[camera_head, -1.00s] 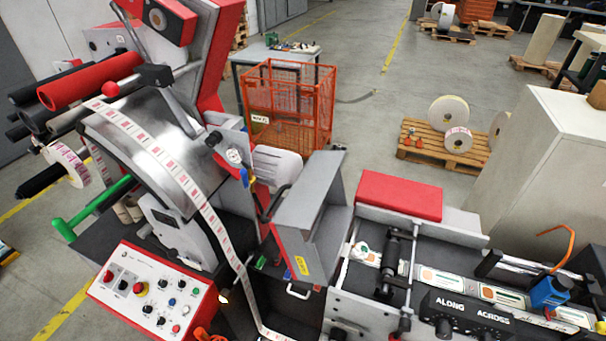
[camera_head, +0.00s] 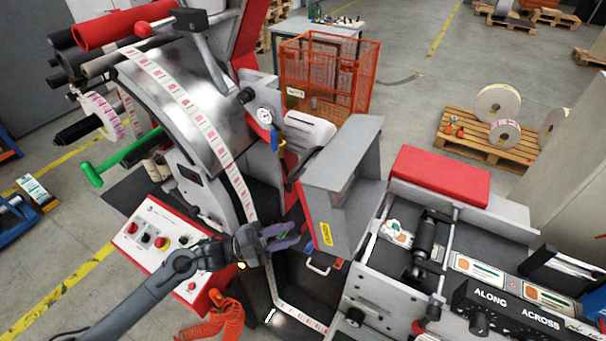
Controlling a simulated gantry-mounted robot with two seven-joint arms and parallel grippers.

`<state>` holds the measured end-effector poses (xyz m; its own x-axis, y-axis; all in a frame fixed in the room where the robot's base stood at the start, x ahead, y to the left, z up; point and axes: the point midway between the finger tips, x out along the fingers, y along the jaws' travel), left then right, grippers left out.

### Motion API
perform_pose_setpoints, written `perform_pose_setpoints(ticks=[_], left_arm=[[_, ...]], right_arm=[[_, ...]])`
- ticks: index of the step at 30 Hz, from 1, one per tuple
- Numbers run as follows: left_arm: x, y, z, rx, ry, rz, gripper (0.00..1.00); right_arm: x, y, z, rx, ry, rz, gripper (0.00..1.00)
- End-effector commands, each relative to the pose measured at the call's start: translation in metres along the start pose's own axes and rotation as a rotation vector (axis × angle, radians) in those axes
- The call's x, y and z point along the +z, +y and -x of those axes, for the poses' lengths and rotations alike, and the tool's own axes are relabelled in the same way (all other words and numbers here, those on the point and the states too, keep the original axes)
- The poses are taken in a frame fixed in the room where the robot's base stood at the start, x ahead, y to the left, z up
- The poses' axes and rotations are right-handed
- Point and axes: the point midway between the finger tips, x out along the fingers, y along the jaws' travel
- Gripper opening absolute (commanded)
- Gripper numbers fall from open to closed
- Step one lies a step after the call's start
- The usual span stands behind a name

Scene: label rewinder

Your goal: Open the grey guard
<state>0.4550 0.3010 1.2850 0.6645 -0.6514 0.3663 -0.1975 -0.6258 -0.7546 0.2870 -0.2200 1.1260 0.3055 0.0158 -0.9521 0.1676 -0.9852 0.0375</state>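The grey guard (camera_head: 340,177) is a boxy grey metal cover in the middle of the machine, with a yellow label low on its face. My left gripper (camera_head: 290,236) is below and left of the guard, in front of the label web, and appears apart from both guard and handle. Its fingers are small and partly overlap, so I cannot tell whether they are open or shut. Nothing is clearly seen in them. My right gripper is not in view.
A control panel (camera_head: 147,233) with buttons is partly behind my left arm. The printed label web (camera_head: 205,125) runs down beside the guard. A red block (camera_head: 440,175) and the label conveyor lie right of it. An orange mesh cage (camera_head: 325,80) stands behind.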

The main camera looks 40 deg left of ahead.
Motion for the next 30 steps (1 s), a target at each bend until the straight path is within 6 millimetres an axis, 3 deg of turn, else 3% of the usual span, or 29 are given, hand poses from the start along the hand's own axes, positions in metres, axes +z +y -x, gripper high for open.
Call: perform_pose_setpoints(ticks=[1,4,9,11,20,30], left_arm=[[0.015,-0.016,0.013,0.005,0.063,-0.059,0.25],[0.029,-0.062,0.028,0.018,0.149,-0.156,0.25],[0.043,-0.122,0.029,0.043,0.152,-0.303,0.25],[0.039,-0.134,0.025,0.047,0.163,-0.339,0.25],[0.029,-0.146,0.001,0.042,0.183,-0.372,0.25],[0.020,-0.143,-0.053,0.041,0.183,-0.371,0.25]], right_arm=[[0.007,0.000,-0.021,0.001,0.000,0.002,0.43],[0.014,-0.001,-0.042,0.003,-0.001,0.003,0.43],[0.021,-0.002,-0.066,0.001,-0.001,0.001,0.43],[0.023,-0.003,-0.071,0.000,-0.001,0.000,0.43],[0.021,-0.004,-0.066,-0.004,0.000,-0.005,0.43],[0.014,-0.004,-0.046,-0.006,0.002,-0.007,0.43]])
